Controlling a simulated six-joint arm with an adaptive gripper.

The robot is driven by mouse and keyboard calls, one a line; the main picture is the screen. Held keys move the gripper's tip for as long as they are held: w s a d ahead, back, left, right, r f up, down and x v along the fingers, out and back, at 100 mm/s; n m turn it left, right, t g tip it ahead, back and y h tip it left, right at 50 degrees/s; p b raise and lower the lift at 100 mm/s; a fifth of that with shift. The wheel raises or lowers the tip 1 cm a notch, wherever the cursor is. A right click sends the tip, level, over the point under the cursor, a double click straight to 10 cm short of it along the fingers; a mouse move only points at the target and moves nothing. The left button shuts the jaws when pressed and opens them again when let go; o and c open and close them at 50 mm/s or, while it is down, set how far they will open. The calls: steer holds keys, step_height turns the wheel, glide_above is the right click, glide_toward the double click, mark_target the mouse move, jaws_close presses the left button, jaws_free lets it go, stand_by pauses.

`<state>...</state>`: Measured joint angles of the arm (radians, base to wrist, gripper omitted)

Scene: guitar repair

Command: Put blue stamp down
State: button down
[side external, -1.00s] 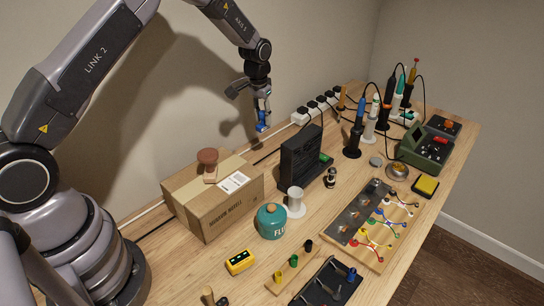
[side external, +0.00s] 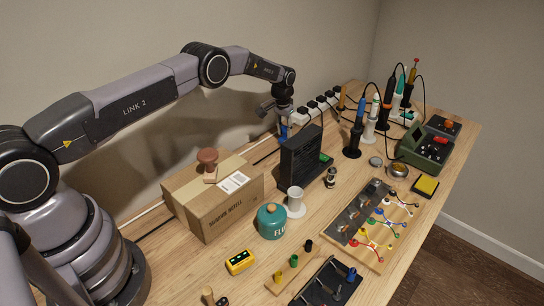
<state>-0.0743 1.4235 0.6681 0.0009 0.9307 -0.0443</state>
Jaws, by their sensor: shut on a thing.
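My gripper (side external: 283,122) is shut on the blue stamp (side external: 283,132), which shows only as a small patch of blue between and below the fingers. It is low behind the black upright unit (side external: 300,158), near the back of the bench. The unit hides what lies beneath, so I cannot tell whether the stamp touches the bench.
A cardboard box (side external: 215,205) with a brown-handled stamp (side external: 208,158) on it stands at left. White power sockets (side external: 301,116) line the back wall close to my gripper. A small wooden rack (side external: 292,268) with coloured pieces is in front.

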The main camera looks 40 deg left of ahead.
steer(key=shift+f, duration=0.6)
steer(key=shift+f, duration=0.15)
steer(key=c, duration=0.9)
jaws_free()
